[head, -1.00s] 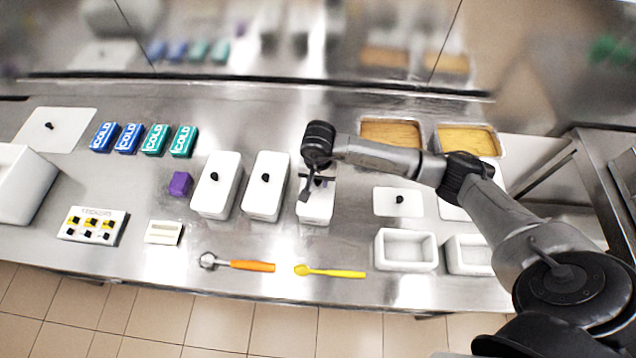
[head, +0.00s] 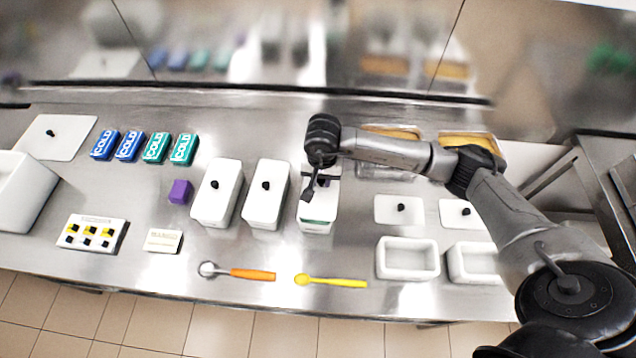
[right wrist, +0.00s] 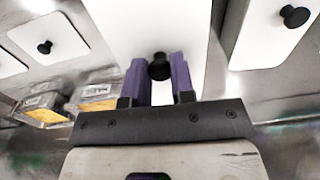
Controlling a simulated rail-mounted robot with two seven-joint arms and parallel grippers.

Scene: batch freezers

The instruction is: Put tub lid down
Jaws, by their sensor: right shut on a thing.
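My right gripper (head: 311,187) is over the rightmost of three white tubs standing in a row. In the right wrist view its purple fingers (right wrist: 160,80) are shut on the black knob (right wrist: 160,68) of a white tub lid (right wrist: 117,22). In the head view that lid (head: 318,208) is over its tub (head: 315,228), partly hidden by my gripper. A thin green strip shows at the tub's front, below the lid edge. I cannot tell how high the lid is above the rim. My left gripper is not in view.
Two lidded tubs (head: 215,205) (head: 264,205) stand close on the left. Two lids (head: 385,210) (head: 455,222) and two empty white trays (head: 408,273) (head: 460,262) are on the right. An orange-handled scoop (head: 253,275) and yellow spoon (head: 345,283) lie in front. Cold packs (head: 155,147) lie back left.

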